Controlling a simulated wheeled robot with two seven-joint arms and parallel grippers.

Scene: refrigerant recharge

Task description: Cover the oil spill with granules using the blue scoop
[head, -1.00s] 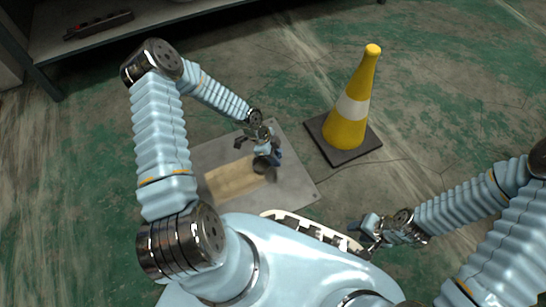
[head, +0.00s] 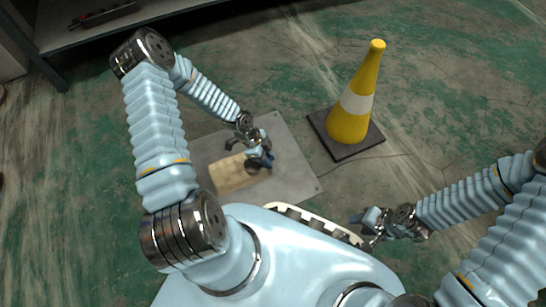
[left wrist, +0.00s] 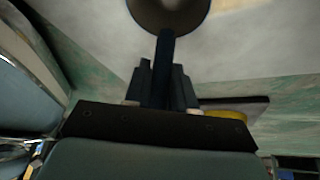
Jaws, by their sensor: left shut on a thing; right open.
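My left gripper (head: 262,148) is shut on the blue scoop (left wrist: 167,55), whose handle stands between the fingers in the left wrist view. The scoop's dark round bowl (left wrist: 168,12) is cut off by the top edge there. In the head view the dark scoop bowl (head: 252,166) hangs over the right part of a tan granule patch (head: 228,177). The patch lies on a grey plate (head: 297,175) on the floor. I cannot make out bare oil, nor what the bowl holds. My right gripper (head: 366,226) is open and empty, away from the plate.
A yellow and white cone (head: 352,105) on a dark square base (head: 343,150) stands right of the plate. A low shelf (head: 150,22) with a dark bar-shaped object (head: 103,14) runs along the back left.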

